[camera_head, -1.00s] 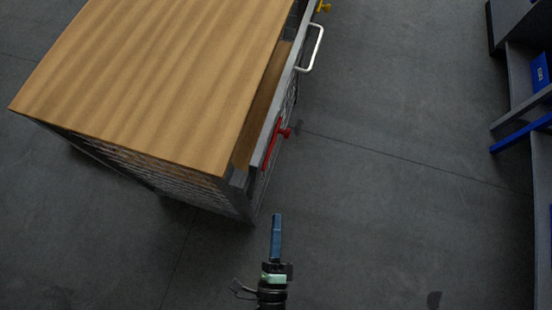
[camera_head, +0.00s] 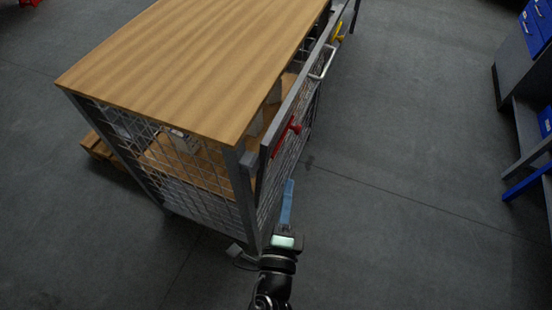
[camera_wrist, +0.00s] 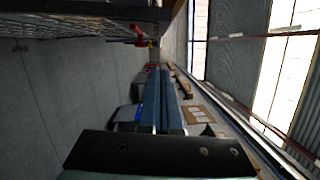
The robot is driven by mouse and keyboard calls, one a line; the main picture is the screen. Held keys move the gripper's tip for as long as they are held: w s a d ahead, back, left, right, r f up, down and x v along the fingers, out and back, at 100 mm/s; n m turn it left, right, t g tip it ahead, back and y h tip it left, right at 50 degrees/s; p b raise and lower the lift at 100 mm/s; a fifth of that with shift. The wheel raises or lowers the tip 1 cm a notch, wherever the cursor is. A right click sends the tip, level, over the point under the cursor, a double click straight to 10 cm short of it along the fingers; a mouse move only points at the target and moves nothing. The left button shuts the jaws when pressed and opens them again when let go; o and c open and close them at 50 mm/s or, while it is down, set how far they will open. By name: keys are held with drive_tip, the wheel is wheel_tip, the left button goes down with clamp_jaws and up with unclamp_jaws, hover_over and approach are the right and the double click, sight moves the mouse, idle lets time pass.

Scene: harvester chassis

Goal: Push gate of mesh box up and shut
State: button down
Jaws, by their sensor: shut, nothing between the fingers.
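The mesh box has a wooden top (camera_head: 190,65) and grey metal framing. Its mesh gate (camera_head: 285,165) is on the right side and stands slightly ajar, with a gap between its top edge and the box. The gate carries a white bar handle (camera_head: 322,63), a red latch (camera_head: 286,136) and a yellow latch (camera_head: 338,32). My gripper (camera_head: 289,184) is shut and empty, its blue fingers beside the outer face of the gate near its front corner. I cannot tell whether they touch. In the wrist view, the fingers (camera_wrist: 161,74) lie together, and a red latch (camera_wrist: 139,36) shows beyond them.
Grey floor (camera_head: 400,150) is clear to the right of the box. Shelving with blue bins (camera_head: 535,30) stands at the far right. A wooden pallet (camera_head: 97,146) lies on the floor left of the box. Boxes (camera_head: 182,140) sit inside behind the mesh.

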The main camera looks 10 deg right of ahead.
sight(275, 154)
drive_tip(key=shift+w+a+r+p, duration=0.1)
drive_tip(key=shift+w+p, duration=0.1)
drive_tip(key=shift+w, duration=1.45)
drive_tip(key=shift+w+a+r+p, duration=0.1)
drive_tip(key=shift+w+r+p, duration=0.1)
drive_tip(key=shift+w, duration=1.4)
drive_tip(key=shift+w+a+r+p, duration=0.1)
drive_tip(key=shift+w+p, duration=0.1)
drive_tip(key=shift+w, duration=1.45)
